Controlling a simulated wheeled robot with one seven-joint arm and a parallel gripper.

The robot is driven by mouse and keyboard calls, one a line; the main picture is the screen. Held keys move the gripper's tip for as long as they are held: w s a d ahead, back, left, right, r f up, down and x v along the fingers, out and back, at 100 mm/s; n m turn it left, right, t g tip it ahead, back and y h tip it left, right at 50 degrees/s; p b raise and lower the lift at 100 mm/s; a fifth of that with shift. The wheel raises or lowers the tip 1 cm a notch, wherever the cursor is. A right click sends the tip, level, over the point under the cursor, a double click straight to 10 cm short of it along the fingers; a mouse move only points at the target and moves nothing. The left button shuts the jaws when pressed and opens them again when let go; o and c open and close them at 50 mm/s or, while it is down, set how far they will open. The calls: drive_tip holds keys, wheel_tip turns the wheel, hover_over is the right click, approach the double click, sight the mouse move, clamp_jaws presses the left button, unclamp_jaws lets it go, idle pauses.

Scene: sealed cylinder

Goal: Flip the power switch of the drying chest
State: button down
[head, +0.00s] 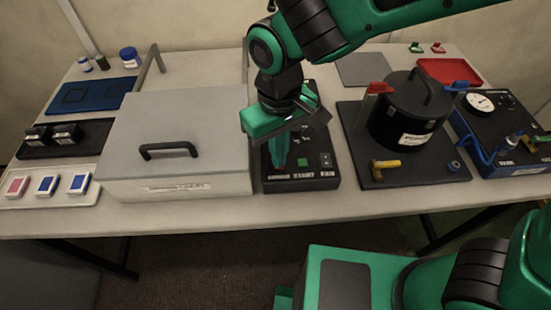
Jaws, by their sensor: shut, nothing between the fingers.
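The drying chest appears to be the pale grey box (222,125) with a black handle on its closed lid and a label on its front. A black control panel (311,183) stands against its right side, with a green square button (303,162) and several white labels along its front edge. My gripper (278,164) is shut and empty, pointing down over the left part of this panel. Its fingers cover the spot behind the left label, so I cannot make out a power switch there. I cannot tell whether the fingertips touch the panel.
Right of the panel stands a black lidded cylinder (402,115) on a dark base, with red and blue levers and a yellow valve (386,164). A gauge box (503,130) is farther right. Left of the chest lie a white tray (19,203), a black tray (87,138) and a blue mat (117,91).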

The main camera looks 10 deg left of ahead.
drive_tip(key=shift+f, duration=0.55)
idle(0.4)
wheel_tip(320, 180, up, 7)
idle(1.0)
drive_tip(key=shift+w+d, duration=0.1)
